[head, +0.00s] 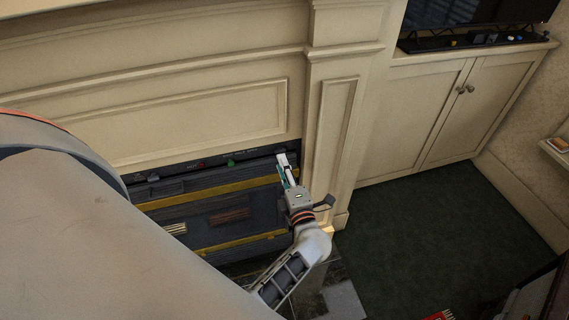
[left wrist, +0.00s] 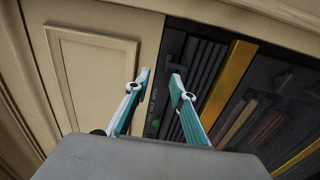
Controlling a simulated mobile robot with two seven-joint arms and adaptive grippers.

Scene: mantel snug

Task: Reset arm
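My left gripper (head: 284,163) is in front of the fireplace opening, by its right side, near the pale pilaster. In the left wrist view the two white-and-teal fingers (left wrist: 160,80) stand apart with nothing between them. Beyond them is the dark fireplace insert (left wrist: 189,60) with its yellow bar. My right gripper is not in view.
The dark insert (head: 190,205) with yellow bars sits under the cream mantel panel (head: 200,118). A pilaster (head: 335,125) stands right of it. A closed cabinet (head: 440,115) carries a dark screen (head: 475,15). The dark green carpet (head: 440,240) is mostly clear.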

